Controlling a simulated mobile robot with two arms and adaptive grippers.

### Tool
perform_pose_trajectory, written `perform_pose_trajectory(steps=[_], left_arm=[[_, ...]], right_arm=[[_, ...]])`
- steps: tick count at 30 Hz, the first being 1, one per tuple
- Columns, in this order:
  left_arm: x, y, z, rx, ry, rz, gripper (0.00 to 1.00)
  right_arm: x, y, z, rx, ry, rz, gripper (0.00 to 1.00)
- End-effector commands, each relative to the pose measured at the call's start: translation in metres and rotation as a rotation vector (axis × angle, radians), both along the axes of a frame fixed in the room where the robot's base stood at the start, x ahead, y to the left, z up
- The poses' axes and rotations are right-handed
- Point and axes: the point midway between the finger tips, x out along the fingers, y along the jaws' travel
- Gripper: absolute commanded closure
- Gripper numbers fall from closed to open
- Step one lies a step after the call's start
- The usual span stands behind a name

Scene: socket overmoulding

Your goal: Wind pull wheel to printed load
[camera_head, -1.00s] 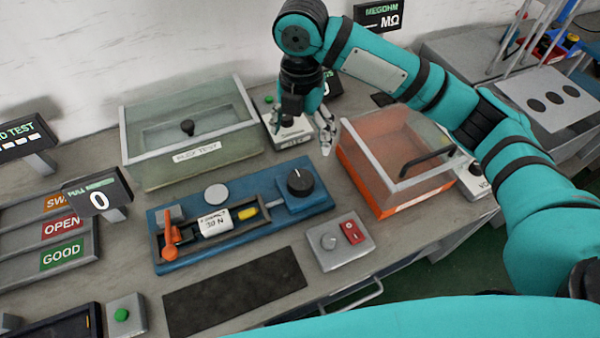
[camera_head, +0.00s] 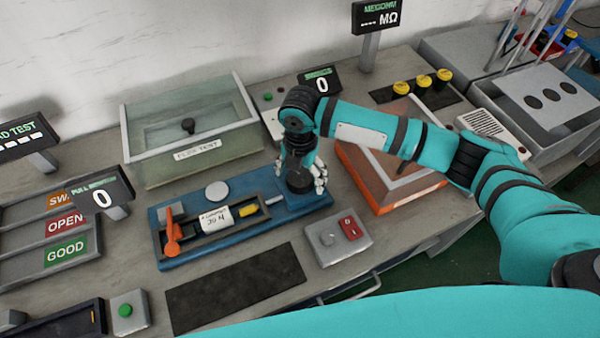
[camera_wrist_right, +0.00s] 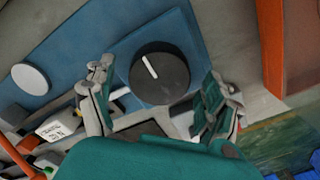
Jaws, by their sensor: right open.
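The pull wheel is a black knob with a white pointer line on the right end of the blue pull fixture. In the right wrist view the wheel (camera_wrist_right: 160,76) lies between and beyond the fingers of my open right gripper (camera_wrist_right: 158,98). In the head view my right gripper (camera_head: 303,184) hangs over that end and mostly hides the wheel. The blue fixture (camera_head: 200,252) holds an orange clamp (camera_head: 172,236), a white printed label (camera_head: 215,218) with a yellow part beside it. The label seems to read 30 N. The pull display (camera_head: 101,197) reads 0. My left gripper is out of view.
A clear test box (camera_head: 190,140) stands behind the fixture. An orange-based box (camera_head: 385,195) stands close to the right of my right gripper. A grey switch box (camera_head: 338,240) and a black mat (camera_head: 235,288) lie in front.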

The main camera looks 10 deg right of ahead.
Motion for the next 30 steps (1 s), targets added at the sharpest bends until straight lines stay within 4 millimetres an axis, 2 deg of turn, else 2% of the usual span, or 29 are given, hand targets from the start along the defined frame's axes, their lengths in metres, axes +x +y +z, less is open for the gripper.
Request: perform_pose_trajectory(steps=[5, 18, 19, 25, 30], left_arm=[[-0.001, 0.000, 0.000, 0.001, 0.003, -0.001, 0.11], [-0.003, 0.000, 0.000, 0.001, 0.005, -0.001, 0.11], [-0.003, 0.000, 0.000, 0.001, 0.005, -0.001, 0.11], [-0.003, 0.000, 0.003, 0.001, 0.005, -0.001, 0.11], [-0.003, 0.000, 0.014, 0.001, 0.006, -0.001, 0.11]], right_arm=[[0.000, 0.000, 0.000, 0.000, 0.000, 0.000, 0.14], [0.000, 0.000, 0.000, 0.000, 0.000, 0.000, 0.71], [0.000, 0.000, 0.000, 0.000, 0.000, 0.000, 0.72], [0.000, 0.000, 0.001, 0.001, 0.001, -0.016, 0.72], [0.000, 0.001, 0.004, 0.000, 0.002, -0.074, 0.72]])
